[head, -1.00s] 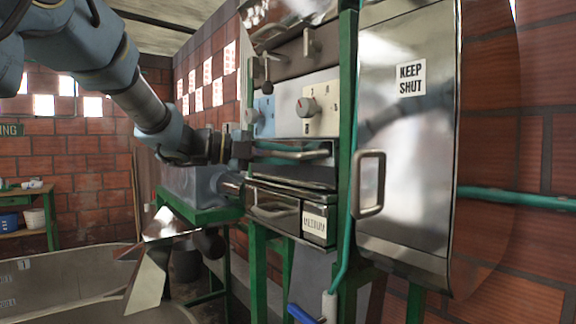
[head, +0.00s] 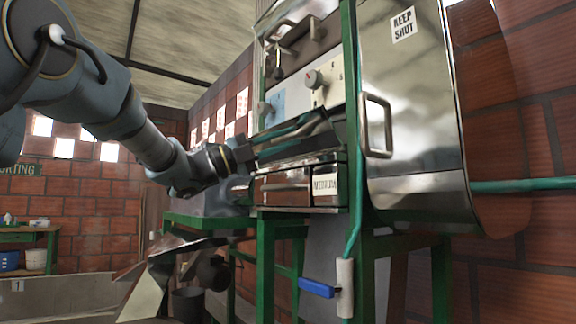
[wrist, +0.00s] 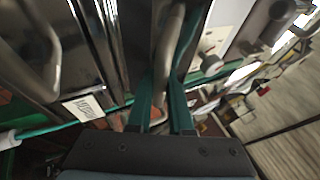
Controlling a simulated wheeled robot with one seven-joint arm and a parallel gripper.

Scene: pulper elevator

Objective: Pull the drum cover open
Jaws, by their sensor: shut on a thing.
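The steel drum cover (head: 318,132) is the flap above the drawer in the head view. Its front stands out at a slant from the machine. A bar handle (wrist: 169,50) crosses it. My gripper (head: 278,140) is shut on this handle, reaching in from the left. In the wrist view the teal fingers of my gripper (wrist: 165,105) stand on either side of the bar. My gripper hides part of the cover, and how far the cover is open is hard to tell.
A drawer marked MEDIUM (head: 325,185) sits just below. A large panel marked KEEP SHUT (head: 415,110), with its own handle (head: 376,125), is at right. Knobs (head: 313,79) are above.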

